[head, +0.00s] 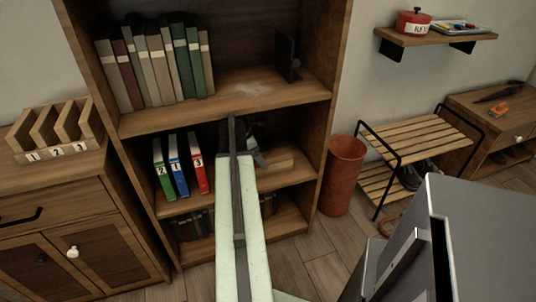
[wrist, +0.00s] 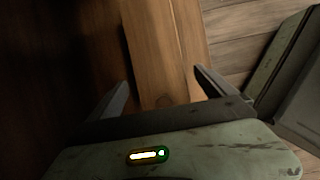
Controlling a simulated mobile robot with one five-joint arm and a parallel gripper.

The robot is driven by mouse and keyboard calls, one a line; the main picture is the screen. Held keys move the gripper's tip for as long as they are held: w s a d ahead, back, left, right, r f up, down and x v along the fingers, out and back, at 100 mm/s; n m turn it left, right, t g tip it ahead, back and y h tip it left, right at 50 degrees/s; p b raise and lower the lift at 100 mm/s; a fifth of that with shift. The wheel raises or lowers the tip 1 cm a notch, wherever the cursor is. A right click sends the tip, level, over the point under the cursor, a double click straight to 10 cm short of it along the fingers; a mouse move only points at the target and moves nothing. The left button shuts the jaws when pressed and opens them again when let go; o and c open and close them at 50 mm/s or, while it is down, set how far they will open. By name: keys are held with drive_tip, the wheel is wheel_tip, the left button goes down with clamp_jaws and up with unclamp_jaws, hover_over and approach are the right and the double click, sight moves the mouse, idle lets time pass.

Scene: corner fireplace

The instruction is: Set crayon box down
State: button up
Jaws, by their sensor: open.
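My gripper (head: 258,150) reaches into the middle shelf of the bookcase (head: 240,101), partly hidden behind my own arm. In the wrist view, its two fingers (wrist: 160,92) are spread apart. A long brown wooden piece (wrist: 160,50) lies ahead between them, with no clear contact on either finger. No clearly marked crayon box shows.
Numbered binders, green (head: 163,168), blue (head: 178,165) and red (head: 199,163), stand left on the middle shelf. A dark bookend (head: 286,56) stands above. Right are a terracotta bin (head: 343,175), a slatted rack (head: 420,138) and a wall shelf (head: 436,37) with a red pot (head: 412,22).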

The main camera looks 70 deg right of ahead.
drive_tip(key=w+a, duration=0.4)
drive_tip(key=w, duration=0.1)
drive_tip(key=w+a, duration=0.2)
drive_tip(key=shift+w+f, duration=0.15)
drive_tip(key=shift+f, duration=0.05)
